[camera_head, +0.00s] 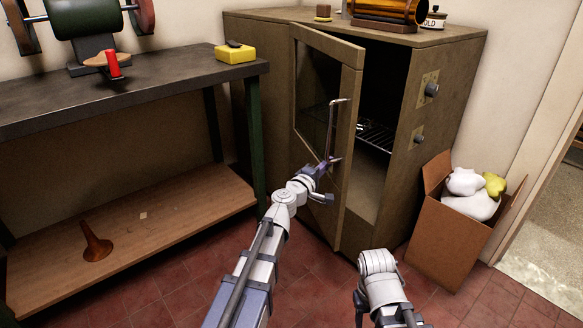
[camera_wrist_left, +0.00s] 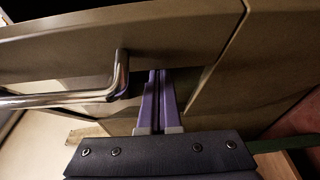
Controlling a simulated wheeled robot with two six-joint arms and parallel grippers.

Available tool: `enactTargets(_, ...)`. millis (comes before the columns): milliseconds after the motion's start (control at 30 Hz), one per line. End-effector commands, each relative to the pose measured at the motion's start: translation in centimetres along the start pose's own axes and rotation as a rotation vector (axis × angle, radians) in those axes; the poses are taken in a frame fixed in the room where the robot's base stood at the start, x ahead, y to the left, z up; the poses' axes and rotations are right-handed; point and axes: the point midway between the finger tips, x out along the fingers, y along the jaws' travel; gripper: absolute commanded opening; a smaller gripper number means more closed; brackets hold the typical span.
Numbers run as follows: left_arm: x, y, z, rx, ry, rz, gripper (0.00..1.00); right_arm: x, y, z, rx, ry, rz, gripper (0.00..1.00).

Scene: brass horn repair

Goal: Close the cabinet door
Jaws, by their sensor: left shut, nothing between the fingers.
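The brown cabinet (camera_head: 441,57) stands against the back wall. Its door (camera_head: 351,100), with a glass pane, is hinged on the left and stands partly open, leaving a dark gap on its right. A metal bar handle (camera_head: 333,125) runs upright on the door's front; it also shows in the left wrist view (camera_wrist_left: 65,99). My left gripper (camera_head: 333,163) is at the lower end of the handle. In the left wrist view its purple fingers (camera_wrist_left: 158,88) are together and empty, beside the handle's bent end. I cannot tell whether they touch the door. My right gripper is not visible.
A workbench (camera_head: 150,88) with a low wooden shelf (camera_head: 170,222) stands on the left. A cardboard box (camera_head: 455,236) with white and yellow contents sits right of the cabinet. A wire rack (camera_head: 374,136) shows inside the cabinet. Red tile floor lies in front.

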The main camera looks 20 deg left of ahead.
Motion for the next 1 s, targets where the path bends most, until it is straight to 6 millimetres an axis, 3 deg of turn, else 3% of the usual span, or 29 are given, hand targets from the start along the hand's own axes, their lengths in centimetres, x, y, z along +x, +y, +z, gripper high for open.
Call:
enactTargets(33,2.2,0.0,1.5,0.000,-0.008,0.000,0.00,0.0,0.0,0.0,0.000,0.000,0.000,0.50)
enactTargets(100,4.3,0.0,3.0,0.000,-0.009,0.000,0.00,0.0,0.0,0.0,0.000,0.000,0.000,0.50)
enactTargets(400,11.7,0.0,7.2,0.000,-0.009,0.000,0.00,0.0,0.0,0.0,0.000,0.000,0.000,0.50)
enactTargets(700,15.4,0.0,8.8,0.000,-0.014,0.000,0.00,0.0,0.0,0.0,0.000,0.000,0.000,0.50)
enactTargets(1000,17.1,0.1,9.0,-0.002,-0.014,0.000,0.00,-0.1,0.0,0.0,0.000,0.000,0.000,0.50)
